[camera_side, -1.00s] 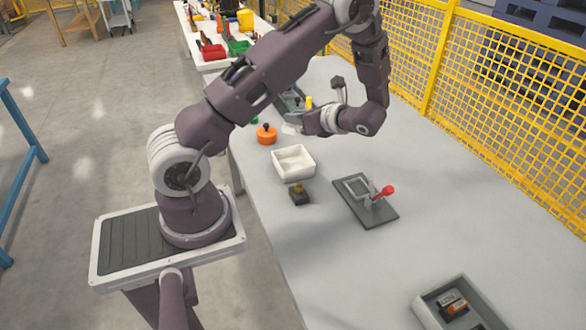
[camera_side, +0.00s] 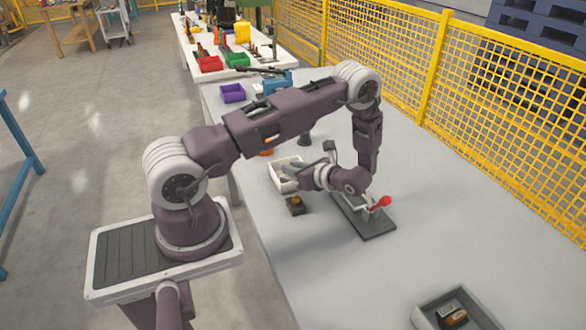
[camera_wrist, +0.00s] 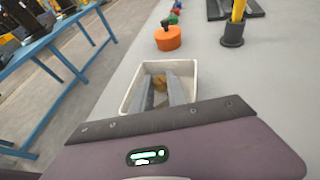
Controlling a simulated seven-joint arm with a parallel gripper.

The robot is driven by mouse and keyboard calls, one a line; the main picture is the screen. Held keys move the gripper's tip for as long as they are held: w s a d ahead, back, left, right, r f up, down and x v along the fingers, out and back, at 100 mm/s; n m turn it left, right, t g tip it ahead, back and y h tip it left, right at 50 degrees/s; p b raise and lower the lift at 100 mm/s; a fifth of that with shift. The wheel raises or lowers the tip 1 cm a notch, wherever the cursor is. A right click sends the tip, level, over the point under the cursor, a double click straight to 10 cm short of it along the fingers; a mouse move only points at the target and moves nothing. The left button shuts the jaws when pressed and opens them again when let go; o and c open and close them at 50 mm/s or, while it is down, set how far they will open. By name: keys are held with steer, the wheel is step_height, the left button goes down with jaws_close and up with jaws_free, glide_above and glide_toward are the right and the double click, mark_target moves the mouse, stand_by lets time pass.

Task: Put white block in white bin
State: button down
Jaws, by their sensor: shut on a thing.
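The white bin (camera_side: 279,178) stands on the grey table, partly hidden behind my gripper in the side view. In the wrist view the white bin (camera_wrist: 190,72) lies below and around my fingers. My gripper (camera_wrist: 160,90) is over the bin's opening, its two grey fingers pointing into it. A small tan-brown thing (camera_wrist: 159,82) shows between the fingertips, and my gripper is shut on it. It looks brownish, and I cannot make out a clearly white block. In the side view my gripper (camera_side: 291,170) hides what it holds. Whether the thing touches the bin floor I cannot tell.
A dark plate with a red-knobbed clamp (camera_side: 378,204) is to the right. An orange round thing (camera_wrist: 168,38) and a dark cup (camera_wrist: 233,36) stand beyond the bin. A grey tray (camera_side: 452,312) is at the front.

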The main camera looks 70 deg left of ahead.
steer(key=shift+f, duration=0.1)
steer(key=c, duration=1.3)
jaws_free()
